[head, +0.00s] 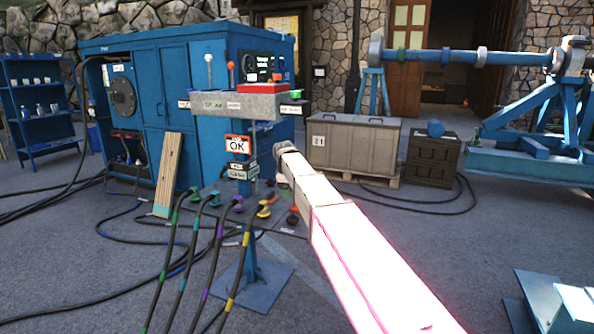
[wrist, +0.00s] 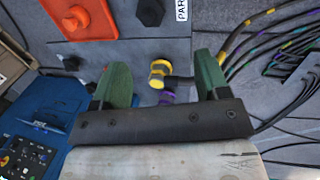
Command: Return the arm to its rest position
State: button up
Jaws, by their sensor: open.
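My arm (head: 350,245) reaches from the lower right toward the blue stand in the head view. My gripper hides behind the arm's far end there. In the wrist view my gripper (wrist: 160,85) is open, its two green fingers wide apart. I see no object held. In the head view several coloured cable plugs, such as the yellow one (head: 263,210), sit low at the stand.
The blue stand (head: 252,270) carries a grey box (head: 250,105) with levers and an OK sign. A large blue cabinet (head: 190,100) stands behind. A grey crate (head: 352,145) is at centre back, a blue reel frame (head: 540,130) at right. Black cables (head: 165,270) lie across the left floor.

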jog(key=s+d+f+m+g, duration=0.1)
jog(key=s+d+f+m, duration=0.6)
jog(key=s+d+f, duration=0.4)
jog(key=s+d+f+m+g+y, duration=0.1)
jog(key=s+d+f+m, duration=0.5)
jog(key=s+d+f, duration=0.5)
jog(key=s+f, duration=0.3)
jog(key=s, duration=0.5)
jog(key=shift+f+m, duration=0.3)
jog(key=shift+m, duration=0.1)
jog(key=shift+s+d, duration=0.1)
